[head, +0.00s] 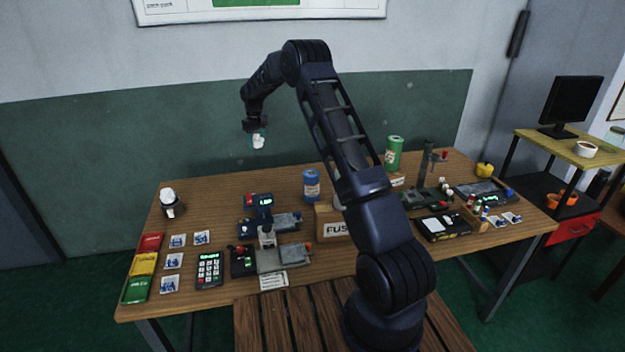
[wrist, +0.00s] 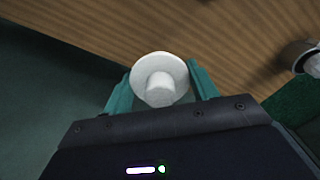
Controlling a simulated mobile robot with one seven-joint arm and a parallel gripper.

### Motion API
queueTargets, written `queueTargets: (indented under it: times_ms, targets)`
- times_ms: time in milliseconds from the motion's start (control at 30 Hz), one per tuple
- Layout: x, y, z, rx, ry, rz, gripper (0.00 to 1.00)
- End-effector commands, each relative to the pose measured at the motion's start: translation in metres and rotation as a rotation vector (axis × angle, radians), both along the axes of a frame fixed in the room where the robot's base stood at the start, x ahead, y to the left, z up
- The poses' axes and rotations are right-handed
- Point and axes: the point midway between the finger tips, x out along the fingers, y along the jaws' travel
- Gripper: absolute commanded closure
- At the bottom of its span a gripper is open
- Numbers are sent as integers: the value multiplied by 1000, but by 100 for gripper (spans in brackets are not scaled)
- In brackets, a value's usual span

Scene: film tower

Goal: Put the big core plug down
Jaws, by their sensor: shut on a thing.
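The big core plug (wrist: 160,80) is a white round piece with a wide flange and a narrower stub. My gripper (wrist: 161,90) is shut on it, with one teal finger at each side of the flange. In the head view the plug (head: 258,142) hangs from my gripper (head: 257,134), held in the air above the back left part of the wooden table (head: 200,266). The plug's far side is hidden in both views.
A dark cup-like holder with a white top (head: 168,200) stands at the table's back left. A blue can (head: 311,186), a FUSE box (head: 333,222) and several devices fill the middle and right. The back left surface is fairly clear.

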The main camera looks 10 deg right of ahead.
Motion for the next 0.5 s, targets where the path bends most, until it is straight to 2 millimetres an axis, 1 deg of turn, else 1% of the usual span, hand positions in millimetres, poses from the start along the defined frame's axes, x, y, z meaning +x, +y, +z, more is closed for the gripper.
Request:
queueTargets:
  times_ms: [33, 67, 100, 167, 200, 267, 300, 400, 500]
  targets:
    - [2, -26, 1, 0, 0, 1, 64]
    - [2, -39, 1, 0, 0, 6, 64]
    - [3, -57, 1, 0, 1, 13, 64]
    - [3, -83, 1, 0, 0, 22, 64]
    - [2, -101, 1, 0, 0, 29, 64]
    - [1, -128, 2, 0, 0, 39, 64]
    - [-1, -145, 1, 0, 1, 46, 64]
    - [-6, -184, 2, 0, 0, 63, 64]
    - [-12, -218, 2, 2, 0, 79, 64]
